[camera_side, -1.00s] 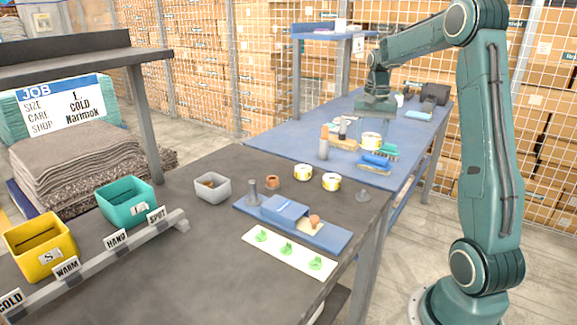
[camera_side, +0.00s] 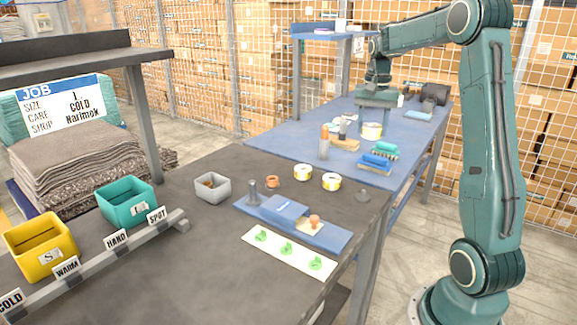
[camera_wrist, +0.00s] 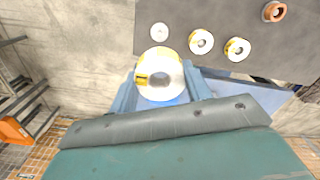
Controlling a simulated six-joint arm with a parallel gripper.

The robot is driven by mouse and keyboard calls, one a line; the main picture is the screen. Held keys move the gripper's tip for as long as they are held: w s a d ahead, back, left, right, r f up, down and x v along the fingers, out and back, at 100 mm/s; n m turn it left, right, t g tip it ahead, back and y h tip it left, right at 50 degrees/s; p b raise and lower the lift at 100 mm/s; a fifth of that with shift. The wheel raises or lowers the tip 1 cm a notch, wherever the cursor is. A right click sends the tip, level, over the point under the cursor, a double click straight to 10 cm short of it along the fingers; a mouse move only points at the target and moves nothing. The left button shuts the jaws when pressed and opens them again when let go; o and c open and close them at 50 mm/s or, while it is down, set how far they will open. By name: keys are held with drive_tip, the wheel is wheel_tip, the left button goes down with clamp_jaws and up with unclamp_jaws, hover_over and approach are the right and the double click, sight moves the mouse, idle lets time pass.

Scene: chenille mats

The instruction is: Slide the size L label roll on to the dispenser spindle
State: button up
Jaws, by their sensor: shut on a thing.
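My gripper (camera_side: 375,112) is shut on a white label roll with a yellow label (camera_side: 371,132), held above the blue table. The held roll (camera_wrist: 159,75) also shows between my fingers in the wrist view, its hole facing the camera; its size letter is not readable. The dispenser (camera_side: 332,238) has a blue base on the dark bench, with an upright grey spindle (camera_side: 253,192) at its left end, bare. Two similar rolls (camera_side: 303,172) (camera_side: 331,181) lie on the bench behind it. The job card (camera_side: 62,103) reads size L, cold, Narimok.
A white strip with green pieces (camera_side: 289,252) lies in front of the dispenser. Brushes (camera_side: 375,165) and a bottle (camera_side: 324,143) stand on the blue table.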

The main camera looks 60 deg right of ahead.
drive_tip(key=w+a+f+n, duration=0.1)
drive_tip(key=w+a, duration=0.3)
drive_tip(key=w, duration=0.3)
drive_tip(key=w+a+f+n, duration=0.1)
drive_tip(key=w+a+n, duration=0.1)
drive_tip(key=w+a, duration=0.35)
drive_tip(key=n, duration=0.3)
hover_over(252, 181)
wheel_tip(252, 181, down, 3)
drive_tip(key=shift+f, duration=0.2)
drive_tip(key=shift+f, duration=0.15)
drive_tip(key=shift+f, duration=2.75)
drive_tip(key=shift+f, duration=2.95)
